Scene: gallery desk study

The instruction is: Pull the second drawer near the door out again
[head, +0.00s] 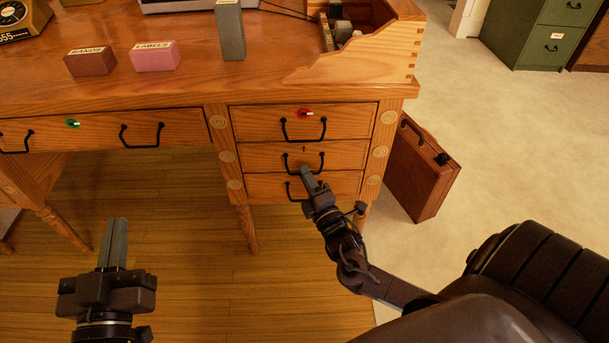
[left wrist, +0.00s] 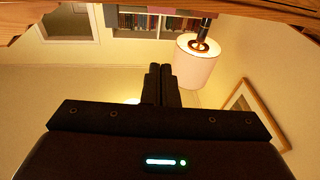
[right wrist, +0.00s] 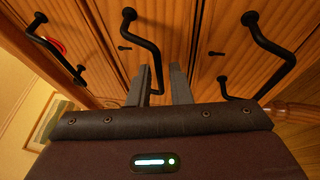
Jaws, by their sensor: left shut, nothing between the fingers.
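The desk's right-hand stack has three drawers, all looking closed. The second drawer (head: 345,154) is the middle one, with a keyhole and a black bow handle (head: 322,163); that handle also shows in the right wrist view (right wrist: 141,57). My right gripper (head: 307,172) is at this handle. In the right wrist view its fingers (right wrist: 161,82) are apart, with the lower part of the handle seeming to pass between them; contact is unclear. My left gripper (head: 117,222) is shut and empty, over the floor in front of the desk.
The top drawer (head: 256,122) carries a red tag (head: 304,113); the bottom drawer (head: 265,187) is partly behind my right gripper. A brown briefcase (head: 421,170) stands right of the desk. A dark leather chair (head: 545,275) is close to my right arm. Floor at left is clear.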

